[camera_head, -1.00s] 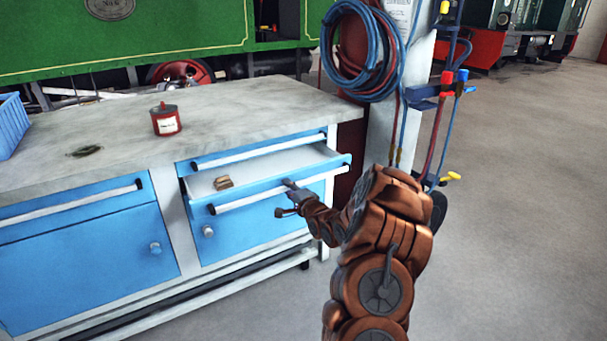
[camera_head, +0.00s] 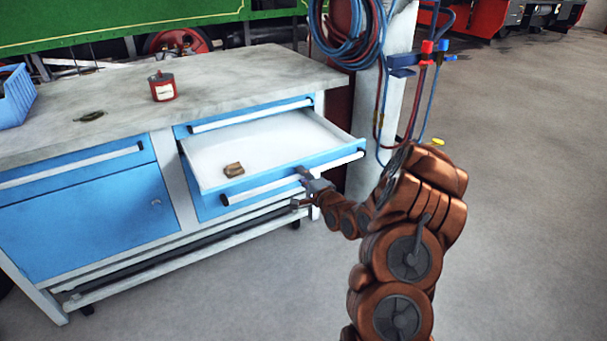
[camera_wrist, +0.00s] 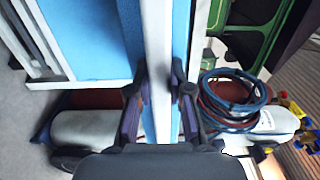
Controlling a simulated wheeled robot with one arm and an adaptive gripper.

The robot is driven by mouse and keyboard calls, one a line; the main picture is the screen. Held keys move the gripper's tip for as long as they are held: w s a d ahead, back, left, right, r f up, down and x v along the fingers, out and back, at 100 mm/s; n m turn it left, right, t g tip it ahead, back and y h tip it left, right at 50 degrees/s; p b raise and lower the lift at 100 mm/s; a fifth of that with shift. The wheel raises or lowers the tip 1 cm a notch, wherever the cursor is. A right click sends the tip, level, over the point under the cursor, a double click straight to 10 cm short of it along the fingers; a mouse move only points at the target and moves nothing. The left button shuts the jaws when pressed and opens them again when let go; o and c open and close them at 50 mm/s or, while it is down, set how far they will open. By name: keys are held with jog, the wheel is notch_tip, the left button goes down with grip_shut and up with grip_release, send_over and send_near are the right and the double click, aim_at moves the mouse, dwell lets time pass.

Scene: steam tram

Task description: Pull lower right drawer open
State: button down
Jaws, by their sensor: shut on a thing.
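The lower right drawer (camera_head: 213,160) of the blue workbench stands well open, below a shut upper drawer (camera_head: 250,115). A small tan block (camera_head: 233,170) lies inside it. My gripper (camera_head: 303,188) is at the right part of the drawer's front. It is shut on the white bar handle (camera_head: 262,192). In the wrist view my gripper (camera_wrist: 160,92) has one finger on each side of the white handle (camera_wrist: 158,45). The blue front (camera_wrist: 182,40) runs along beside it.
A red can (camera_head: 162,87), a dark flat object (camera_head: 90,116) and a blue bin (camera_head: 14,97) are on the bench top (camera_head: 235,80). A pillar with coiled hoses (camera_head: 345,40) stands right of the bench. The floor in front and to the right is clear.

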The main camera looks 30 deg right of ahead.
jog(key=shift+s, duration=0.1)
jog(key=c, duration=1)
grip_release()
jog(key=shift+c, duration=0.2)
jog(key=shift+s, duration=0.1)
jog(key=s, duration=1.1)
jog(key=shift+s, duration=0.35)
